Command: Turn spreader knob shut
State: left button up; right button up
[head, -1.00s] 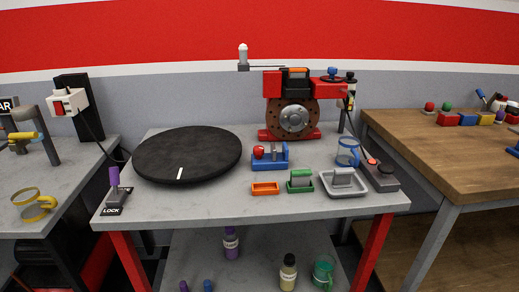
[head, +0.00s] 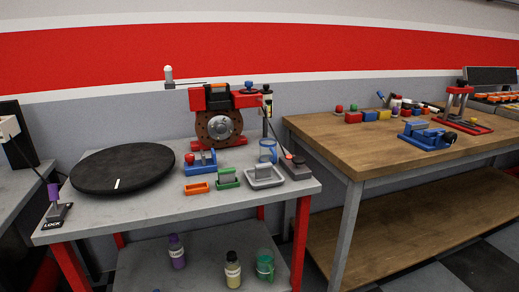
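No part is plainly marked as the spreader. A small blue fixture (head: 203,168) with a red knob (head: 189,158) and an upright grey piece sits on the grey bench, in front of the red brake-disc machine (head: 218,118). The machine carries a dark blue knob (head: 248,86) on top. On the wooden bench at right is a blue vise-like device (head: 428,136), with a red press-like frame (head: 458,105) behind it. I cannot tell from this distance how far any knob is turned. Neither of my grippers is in view.
The grey bench (head: 140,208) also holds a black turntable (head: 122,168), an orange tray (head: 197,188), a green tray (head: 227,179), a grey tray (head: 264,177) and a purple-handled lock lever (head: 54,200). Bottles stand on its lower shelf. The wooden bench's (head: 345,148) front is clear.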

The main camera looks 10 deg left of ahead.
aim_at(189, 157)
jog(key=z, duration=0.25)
jog(key=i, duration=0.9)
jog(key=u, duration=0.25)
